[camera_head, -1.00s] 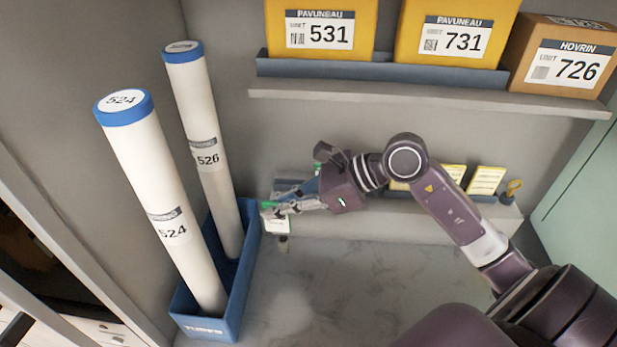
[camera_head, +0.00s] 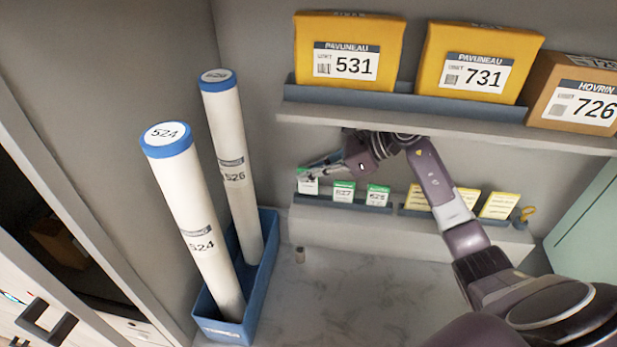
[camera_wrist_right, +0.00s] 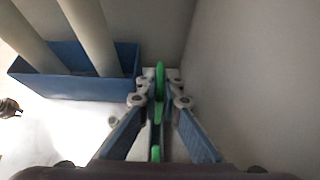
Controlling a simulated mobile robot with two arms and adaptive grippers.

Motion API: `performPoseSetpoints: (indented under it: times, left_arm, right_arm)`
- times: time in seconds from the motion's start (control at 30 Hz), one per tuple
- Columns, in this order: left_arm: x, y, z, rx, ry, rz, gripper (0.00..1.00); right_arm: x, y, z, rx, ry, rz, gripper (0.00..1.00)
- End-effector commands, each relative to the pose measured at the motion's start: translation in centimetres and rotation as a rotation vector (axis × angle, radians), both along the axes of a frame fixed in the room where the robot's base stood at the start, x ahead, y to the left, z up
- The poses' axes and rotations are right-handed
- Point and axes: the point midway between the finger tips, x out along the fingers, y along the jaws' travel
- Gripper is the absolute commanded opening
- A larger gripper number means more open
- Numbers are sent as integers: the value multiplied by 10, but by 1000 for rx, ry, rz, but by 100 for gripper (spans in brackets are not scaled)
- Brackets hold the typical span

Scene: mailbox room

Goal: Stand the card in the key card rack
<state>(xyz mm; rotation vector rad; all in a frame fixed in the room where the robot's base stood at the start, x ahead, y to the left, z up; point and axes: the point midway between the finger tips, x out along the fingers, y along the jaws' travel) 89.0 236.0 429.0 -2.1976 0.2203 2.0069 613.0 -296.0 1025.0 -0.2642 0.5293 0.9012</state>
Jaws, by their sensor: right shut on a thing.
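A white card with a green top edge (camera_head: 308,186) is at the left end of the dark blue key card rack (camera_head: 358,207). My right gripper (camera_head: 318,172) is shut on the card's upper part and reaches in from the right. In the right wrist view the card shows edge-on as a green strip (camera_wrist_right: 160,75) between the fingertips (camera_wrist_right: 160,92). The card looks upright. I cannot tell whether its lower edge is inside the rack or just above it. Two similar green-topped cards (camera_head: 343,191) (camera_head: 377,195) stand in the rack to its right. My left gripper is not in view.
Yellow cards (camera_head: 462,205) stand farther right on the same ledge, with a yellow key-like item (camera_head: 526,213) beyond. A shelf (camera_head: 420,122) with boxes overhangs my right arm. Two tall tubes (camera_head: 190,215) stand in a blue bin (camera_head: 262,282) at left.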

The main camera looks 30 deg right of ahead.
Motion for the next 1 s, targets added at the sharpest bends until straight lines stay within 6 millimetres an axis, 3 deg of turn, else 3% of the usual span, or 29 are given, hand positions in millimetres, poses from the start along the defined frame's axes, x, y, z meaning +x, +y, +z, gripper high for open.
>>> performPoseSetpoints:
  times: [0.2, 0.57, 0.77, 1.0]
  left_arm:
    - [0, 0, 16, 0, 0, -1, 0]
    - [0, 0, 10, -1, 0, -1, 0]
    - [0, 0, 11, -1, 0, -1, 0]
    - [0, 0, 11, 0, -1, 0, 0]
  right_arm:
    - [-1, 1, -24, 2, 4, -1, 0]
    - [-1, 0, -30, -2, 1, -1, 0]
    - [-1, 0, -29, -1, 2, -1, 23]
    - [-1, 0, -28, 0, 1, -1, 23]
